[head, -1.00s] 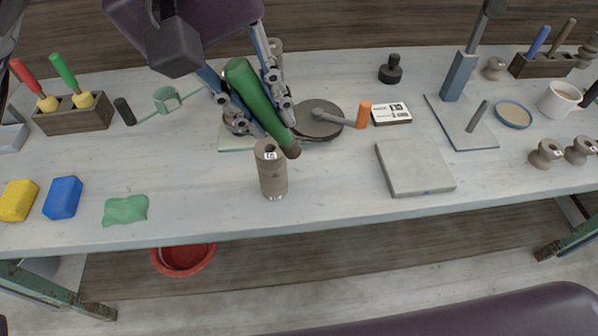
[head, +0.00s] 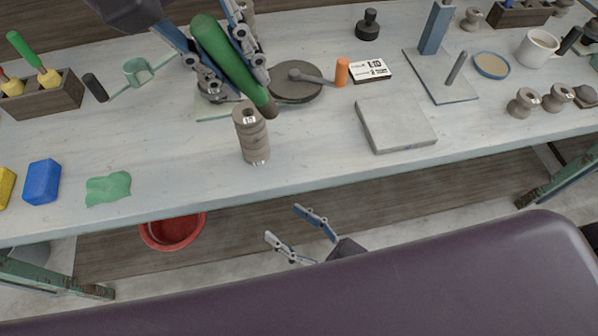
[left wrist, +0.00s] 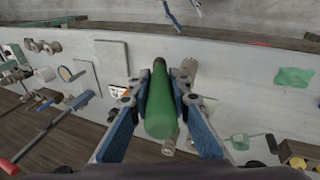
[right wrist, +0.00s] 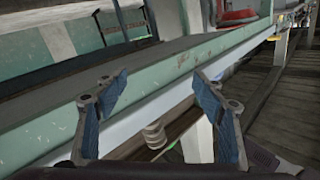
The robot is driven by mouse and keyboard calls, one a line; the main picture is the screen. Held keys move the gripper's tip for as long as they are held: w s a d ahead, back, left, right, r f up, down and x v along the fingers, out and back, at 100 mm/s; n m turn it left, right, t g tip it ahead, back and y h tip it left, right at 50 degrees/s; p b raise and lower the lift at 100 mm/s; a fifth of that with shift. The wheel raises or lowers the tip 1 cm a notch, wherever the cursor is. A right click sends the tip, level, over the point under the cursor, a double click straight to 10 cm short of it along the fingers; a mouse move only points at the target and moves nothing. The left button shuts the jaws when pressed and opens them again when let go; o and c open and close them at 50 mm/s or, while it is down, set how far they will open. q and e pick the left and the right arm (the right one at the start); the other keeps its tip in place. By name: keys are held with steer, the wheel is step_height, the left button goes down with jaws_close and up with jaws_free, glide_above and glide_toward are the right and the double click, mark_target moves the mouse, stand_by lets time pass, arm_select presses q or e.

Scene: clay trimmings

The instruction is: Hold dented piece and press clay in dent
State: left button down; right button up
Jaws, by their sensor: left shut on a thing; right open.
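My left gripper (head: 238,85) is shut on a green tool (head: 225,55) with a brown tip, held slanting over the bench. The green tool also fills the middle of the left wrist view (left wrist: 160,108). Its tip appears just right of the top of a ribbed grey-brown cylinder (head: 253,140), which stands upright with a small white label; I cannot tell if they touch. No dent is discernible on it. A flat green clay-like patch (head: 108,188) lies at the bench's front left. My right gripper (head: 300,232) is open and empty, in front of the bench edge.
The bench (head: 310,165) also holds a grey slab (head: 395,123), a dark round disc (head: 295,85), an orange cylinder (head: 342,72), a white card box (head: 371,69) and a blue block (head: 42,182). A red bowl (head: 172,232) is below. Front bench space beside the cylinder is clear.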

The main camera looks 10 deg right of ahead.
step_height(320, 180, up, 14)
steer(key=s+a+n+y, duration=0.2)
steer(key=a+y, duration=0.1)
steer(key=y, duration=0.1)
steer(key=t+h, duration=0.1)
steer(key=h, duration=0.4)
glide_toward(265, 151)
steer(key=shift+w+a+n, duration=0.35)
steer(key=shift+w+n, duration=0.05)
steer(key=shift+w, duration=0.05)
steer(key=shift+w+a, duration=0.2)
steer(key=shift+w, duration=0.25)
steer(key=x, duration=1.1)
steer(key=shift+s, duration=0.1)
steer(key=shift+c, duration=0.6)
jaws_close()
